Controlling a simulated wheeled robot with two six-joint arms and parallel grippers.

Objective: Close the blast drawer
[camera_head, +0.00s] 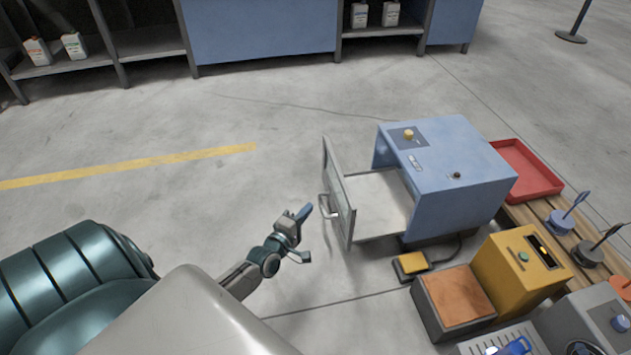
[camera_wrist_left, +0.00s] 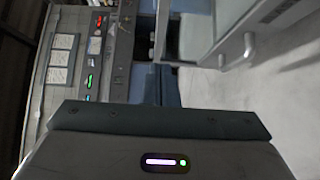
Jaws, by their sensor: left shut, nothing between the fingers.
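The blast drawer (camera_head: 380,200) is pulled out to the left of a blue cabinet (camera_head: 465,165). Its upright grey front panel (camera_head: 337,190) carries a curved metal handle (camera_head: 325,207) on the left face. My left gripper (camera_head: 305,213) is shut and empty, just left of the handle, with a small gap seeming to lie between them. In the left wrist view the handle (camera_wrist_left: 243,50) shows at the upper right, beyond the dark gripper body. I cannot tell from there whether they touch. My right gripper is not in view.
A red tray (camera_head: 525,172) stands behind the cabinet at the right. A yellow foot pedal (camera_head: 411,264), a yellow box (camera_head: 515,265) and an orange-topped block (camera_head: 455,297) stand in front. Shelves (camera_head: 150,45) line the back.

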